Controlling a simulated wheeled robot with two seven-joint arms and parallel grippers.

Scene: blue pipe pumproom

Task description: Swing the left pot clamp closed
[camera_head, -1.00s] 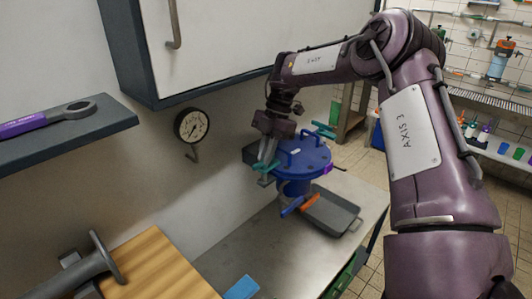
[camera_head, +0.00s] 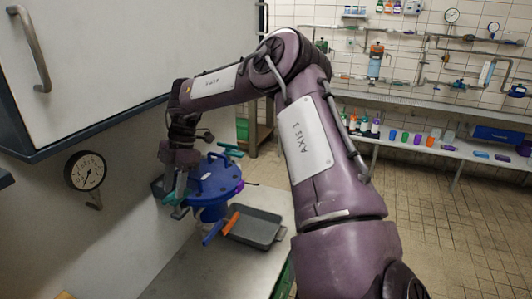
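The blue pot (camera_head: 213,186) stands on the grey bench, with a round flanged lid and a raised handle. A teal clamp (camera_head: 173,197) is at the pot's left side, partly covered by my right gripper. Another teal clamp (camera_head: 230,149) sticks out at the pot's far side. My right gripper (camera_head: 180,186) points down at the left clamp, at or very near it. The fingers are small and dark here, so I cannot tell whether they grip it. My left gripper is not in view.
A grey tray (camera_head: 262,227) lies right of the pot, with an orange-handled piece (camera_head: 231,223) by its left edge. A pressure gauge (camera_head: 85,171) and a white cabinet (camera_head: 75,60) are on the left wall. The front of the bench (camera_head: 210,270) is clear.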

